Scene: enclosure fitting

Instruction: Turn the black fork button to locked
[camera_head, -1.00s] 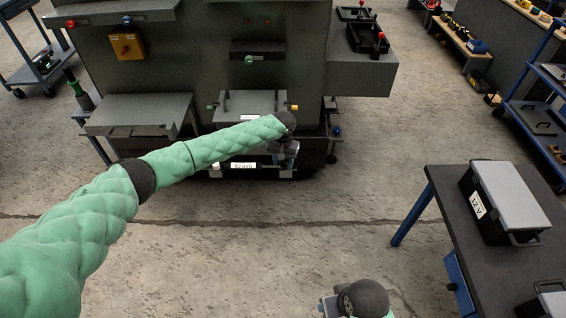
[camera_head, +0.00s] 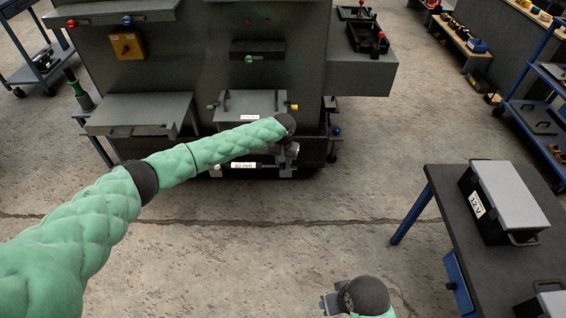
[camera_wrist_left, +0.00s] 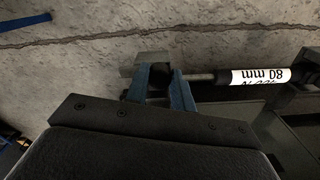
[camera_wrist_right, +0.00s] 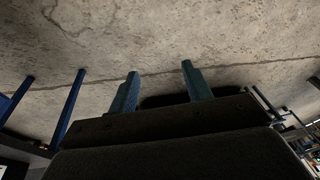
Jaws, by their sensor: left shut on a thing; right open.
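My left gripper (camera_wrist_left: 160,92) is shut on a small black piece (camera_wrist_left: 158,75), which looks like the black fork button. Its fingers hide part of that piece, and I cannot read its turned position. A grey block (camera_wrist_left: 140,64) sits just beyond it. A thin metal rod (camera_wrist_left: 200,76) runs from the held piece to a black cylinder with a white "80 mm" label (camera_wrist_left: 262,78). In the head view the left gripper (camera_head: 287,155) is low at the machine's front, right of the label (camera_head: 243,165). My right gripper (camera_wrist_right: 160,85) is open and empty above the floor.
The grey machine (camera_head: 210,70) stands ahead, with a shelf (camera_head: 138,112) jutting out at left. A table (camera_head: 450,215) with a "12 V" case (camera_head: 505,195) stands at right. The concrete floor (camera_head: 330,235) between is clear.

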